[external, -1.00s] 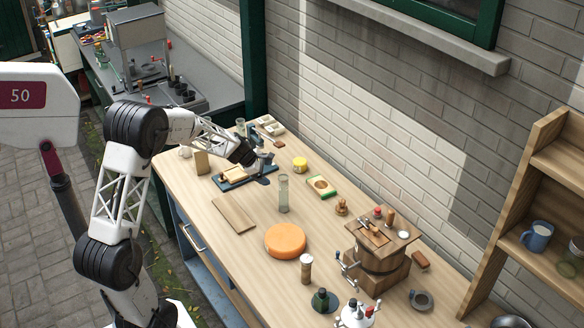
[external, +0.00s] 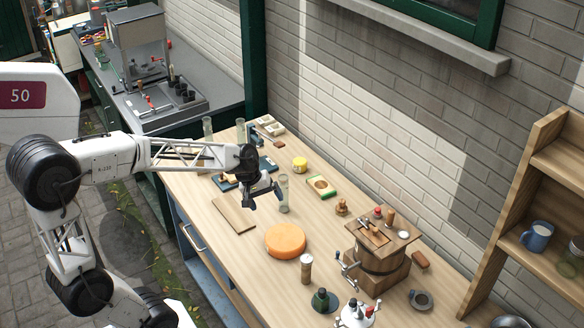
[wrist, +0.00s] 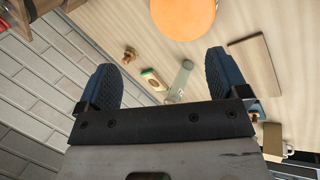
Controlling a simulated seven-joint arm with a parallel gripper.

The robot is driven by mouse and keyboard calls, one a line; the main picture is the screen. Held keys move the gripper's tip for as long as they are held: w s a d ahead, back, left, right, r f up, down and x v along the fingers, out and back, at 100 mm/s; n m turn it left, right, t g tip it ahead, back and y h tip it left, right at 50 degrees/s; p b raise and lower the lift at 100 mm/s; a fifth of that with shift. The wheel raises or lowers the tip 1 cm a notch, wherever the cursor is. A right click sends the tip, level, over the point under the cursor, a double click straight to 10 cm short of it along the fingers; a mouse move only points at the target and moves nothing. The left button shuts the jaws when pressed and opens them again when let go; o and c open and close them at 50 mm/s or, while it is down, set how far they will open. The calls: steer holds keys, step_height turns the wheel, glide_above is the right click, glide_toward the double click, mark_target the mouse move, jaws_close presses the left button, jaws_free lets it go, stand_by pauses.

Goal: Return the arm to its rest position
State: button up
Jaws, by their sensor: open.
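My gripper (external: 264,196) hangs above the wooden bench (external: 262,262), its jaws pointing down. In the wrist view the two dark fingers (wrist: 164,82) stand wide apart with nothing held between them. In the external view the glass cylinder (external: 283,194) stands just right of my gripper. My arm reaches in from the left with its elbow bent.
An orange cheese wheel (external: 285,241), a cutting board (external: 233,214) and a wooden churn (external: 379,258) stand on the bench. A brick wall (external: 400,130) runs behind it. A shelf (external: 540,190) with a blue mug (external: 537,236) is at the right.

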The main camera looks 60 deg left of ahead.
steer(key=s+d+m+y, duration=0.1)
steer(key=s+d+m, duration=0.1)
steer(key=s+m, duration=0.2)
steer(key=s+d+r+m+g+y, duration=0.1)
steer(key=s+d+m, duration=0.2)
steer(key=s, duration=0.6)
steer(key=s+d+m+y, duration=0.1)
steer(key=s+d+m, duration=0.2)
steer(key=s, duration=0.4)
steer(key=shift+r+m, duration=0.25)
steer(key=shift+m, duration=0.55)
